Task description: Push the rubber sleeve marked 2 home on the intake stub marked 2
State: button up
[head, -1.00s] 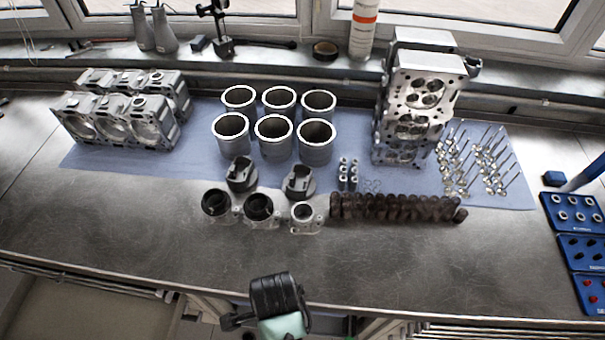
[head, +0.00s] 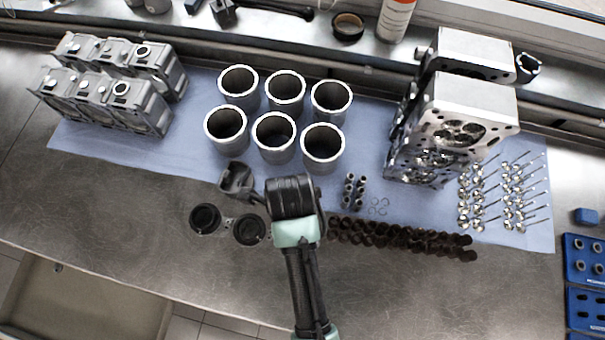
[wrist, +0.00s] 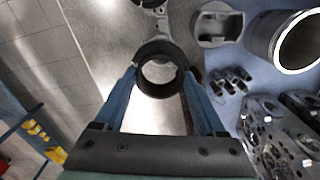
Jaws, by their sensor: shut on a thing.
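A black rubber sleeve (wrist: 160,50) is held between the two blue fingers of my gripper (wrist: 160,74). Its open end faces the wrist camera, and bright grey shows through its bore. No number is readable on it. In the head view my gripper's body and arm hide the fingers, the held sleeve and the right-hand stub of the row. Two other stubs with black sleeves, one at the left (head: 205,217) and one in the middle (head: 250,230), stand left of my arm. I cannot tell whether the held sleeve touches a stub.
A piston (head: 237,180) stands just behind the stubs, and it or its neighbour shows in the wrist view (wrist: 215,25). Cylinder liners (head: 239,80) stand behind. A dark row of springs (head: 400,236) lies to the right. The front of the bench (head: 150,210) is clear.

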notch_tip(320, 180, down, 5)
jog(key=b, duration=0.5)
jog(key=shift+r, duration=0.15)
dwell(0.6)
jog(key=shift+f+p, duration=0.25)
jog(key=shift+p, duration=0.05)
dwell(0.5)
jog(key=shift+f, duration=1.05)
dwell(1.0)
